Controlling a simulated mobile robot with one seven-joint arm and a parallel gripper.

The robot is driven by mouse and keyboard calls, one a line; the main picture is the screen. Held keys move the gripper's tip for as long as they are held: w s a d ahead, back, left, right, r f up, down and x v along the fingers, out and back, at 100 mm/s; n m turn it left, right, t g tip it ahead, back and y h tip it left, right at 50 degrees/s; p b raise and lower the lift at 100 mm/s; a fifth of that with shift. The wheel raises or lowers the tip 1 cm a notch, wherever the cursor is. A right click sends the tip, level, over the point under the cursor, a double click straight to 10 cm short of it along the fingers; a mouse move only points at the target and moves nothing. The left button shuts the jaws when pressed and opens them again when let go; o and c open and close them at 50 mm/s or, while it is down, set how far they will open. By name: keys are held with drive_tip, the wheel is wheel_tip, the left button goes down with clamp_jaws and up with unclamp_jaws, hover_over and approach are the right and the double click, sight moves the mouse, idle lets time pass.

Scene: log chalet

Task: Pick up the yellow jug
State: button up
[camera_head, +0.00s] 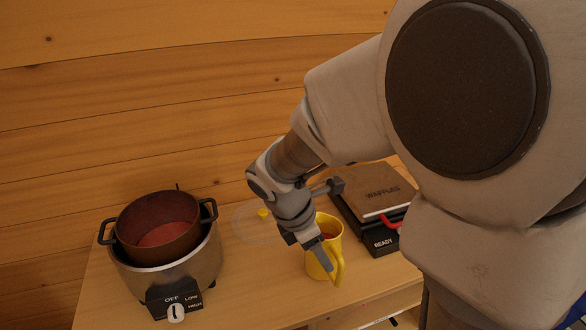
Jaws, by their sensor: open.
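The yellow jug (317,265) stands upright on the wooden table, right of the middle, with its handle toward the front right. Something reddish shows inside its mouth. My gripper (318,258) comes down from above at the jug and covers part of its rim and front. The gripper is open. One finger shows in front of the jug near its handle; the other finger is hard to make out. I cannot tell whether the fingers touch the jug.
A cooker with a dark red pot (158,232) stands at the left. A waffle maker (375,195) with a red handle stands close right of the jug. A clear lid (248,224) with a yellow knob lies behind it. The table (245,290) is bare between cooker and jug. A plank wall rises behind.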

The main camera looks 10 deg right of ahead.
sight(337, 276)
drive_tip(key=shift+d+b+x, duration=0.15)
drive_tip(key=shift+b+x, duration=0.15)
drive_tip(key=shift+x, duration=2.5)
drive_tip(key=shift+d+b+x, duration=0.1)
drive_tip(key=shift+b+x, duration=0.15)
drive_tip(key=shift+x, duration=2.55)
drive_tip(key=shift+s+r, duration=0.1)
clamp_jaws()
drive_tip(key=shift+r, duration=0.1)
